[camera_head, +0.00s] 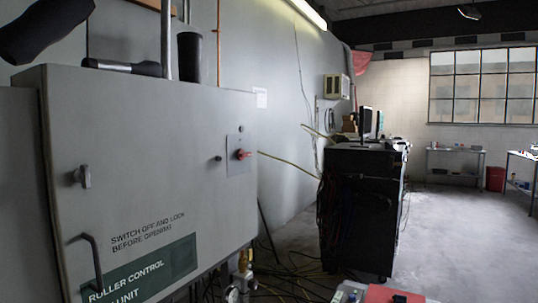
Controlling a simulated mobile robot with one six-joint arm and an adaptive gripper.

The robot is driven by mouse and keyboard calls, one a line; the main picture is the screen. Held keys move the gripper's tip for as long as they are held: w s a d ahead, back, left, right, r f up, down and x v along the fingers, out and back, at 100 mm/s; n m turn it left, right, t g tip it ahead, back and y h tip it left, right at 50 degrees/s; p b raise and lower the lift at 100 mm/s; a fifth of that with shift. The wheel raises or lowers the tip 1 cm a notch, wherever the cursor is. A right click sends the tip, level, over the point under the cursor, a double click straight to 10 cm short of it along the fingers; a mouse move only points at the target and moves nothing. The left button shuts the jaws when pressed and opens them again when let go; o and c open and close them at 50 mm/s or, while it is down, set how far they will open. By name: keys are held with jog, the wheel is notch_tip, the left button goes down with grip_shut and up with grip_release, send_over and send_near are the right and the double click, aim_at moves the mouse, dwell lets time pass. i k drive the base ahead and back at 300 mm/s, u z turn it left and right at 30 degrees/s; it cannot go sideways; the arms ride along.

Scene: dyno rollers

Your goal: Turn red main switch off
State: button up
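The red main switch (242,154) is a small red rotary knob. It sits on a light plate (238,168) on the right part of the front of the grey roller control cabinet (150,150). The knob looks roughly level, but it is too small to read its exact position or any marks. My gripper does not show in this view, and nothing is seen touching the switch.
The cabinet front has a dark lever handle (92,262) and a small latch (83,177). Yellow cables (285,166) run behind it and over the floor. A black cart (360,210) stands to the right. Open floor (450,240) lies at the far right.

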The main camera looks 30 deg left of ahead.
aim_at(241, 154)
jog(key=z, duration=0.75)
jog(key=k, duration=0.8)
jog(key=u, duration=1.7)
jog(key=i, duration=0.55)
jog(key=z, duration=0.25)
